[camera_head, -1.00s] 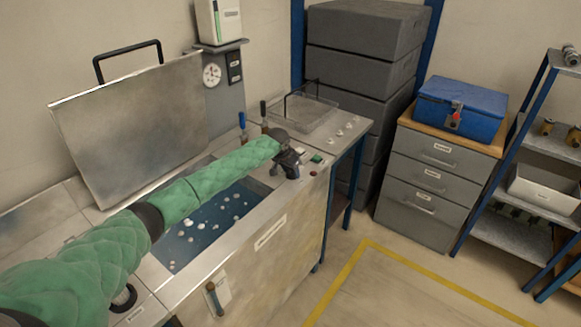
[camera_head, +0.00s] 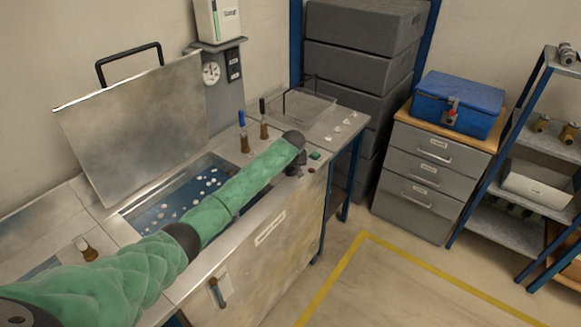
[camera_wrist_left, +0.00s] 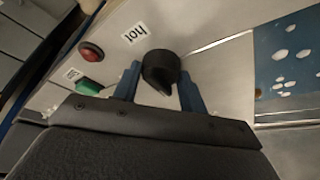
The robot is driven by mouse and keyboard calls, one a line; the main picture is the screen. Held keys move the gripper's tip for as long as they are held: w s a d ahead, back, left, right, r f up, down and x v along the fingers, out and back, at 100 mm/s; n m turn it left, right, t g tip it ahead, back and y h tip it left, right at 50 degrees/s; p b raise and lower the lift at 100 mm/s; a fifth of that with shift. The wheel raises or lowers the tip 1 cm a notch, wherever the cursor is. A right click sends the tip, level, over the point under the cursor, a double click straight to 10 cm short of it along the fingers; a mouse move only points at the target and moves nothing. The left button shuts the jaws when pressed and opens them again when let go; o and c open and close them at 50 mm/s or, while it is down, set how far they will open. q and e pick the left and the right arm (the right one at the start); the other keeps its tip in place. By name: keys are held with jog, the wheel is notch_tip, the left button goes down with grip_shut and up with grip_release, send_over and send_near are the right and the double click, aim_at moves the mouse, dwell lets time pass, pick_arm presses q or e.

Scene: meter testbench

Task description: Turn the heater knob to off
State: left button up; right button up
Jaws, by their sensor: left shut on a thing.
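The heater knob (camera_wrist_left: 160,70) is black and round with a pointed end, and shows in the left wrist view under a label reading "hot" (camera_wrist_left: 134,34). My left gripper (camera_wrist_left: 157,82) has its two blue fingers on either side of the knob, shut on it. In the head view my left gripper (camera_head: 296,166) is at the right end of the bench top, mostly hidden by my green-sleeved arm, and the knob is hidden there. My right gripper is not in view.
A green switch (camera_wrist_left: 88,86) and a red button (camera_wrist_left: 91,51) sit close beside the knob. The water bath (camera_head: 160,203) lies open under a raised metal lid (camera_head: 135,125). Wooden-handled tools stand behind my arm. The floor to the right is clear.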

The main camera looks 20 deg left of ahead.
pick_arm(q)
jog(key=shift+r+n, duration=0.1)
jog(key=shift+n, duration=0.2)
dwell(0.4)
jog(key=o, duration=1)
